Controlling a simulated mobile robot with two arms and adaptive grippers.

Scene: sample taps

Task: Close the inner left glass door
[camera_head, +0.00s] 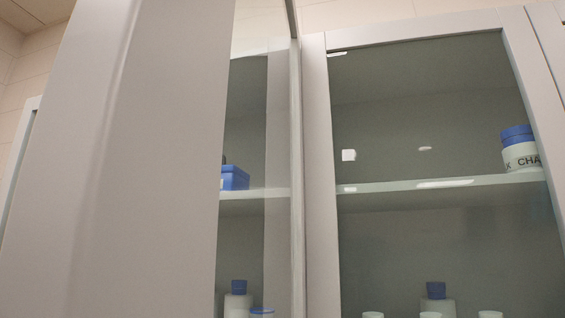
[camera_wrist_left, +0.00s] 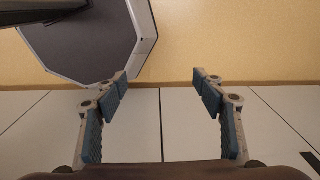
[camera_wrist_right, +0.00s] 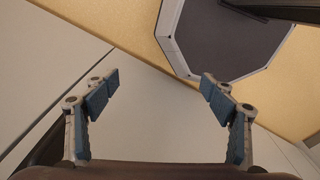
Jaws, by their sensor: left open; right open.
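A wide pale grey door frame (camera_head: 120,160) fills the left of the head view, very close to the camera. It looks like a door standing open, seen at a steep angle; its handle is not visible. Beside it, a narrow gap shows the cabinet interior with a shelf (camera_head: 255,194). To the right, another glass door (camera_head: 430,130) in a grey frame looks closed. Neither gripper is in the head view. My left gripper (camera_wrist_left: 162,76) is open and empty in the left wrist view. My right gripper (camera_wrist_right: 159,76) is open and empty in the right wrist view. Neither touches a door.
A blue box (camera_head: 234,178) sits on the shelf in the gap. A white jar with a blue lid (camera_head: 520,150) stands behind the right glass, with several bottles lower down. Both wrist views show white panels (camera_wrist_left: 190,125) and a tan surface (camera_wrist_left: 215,40).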

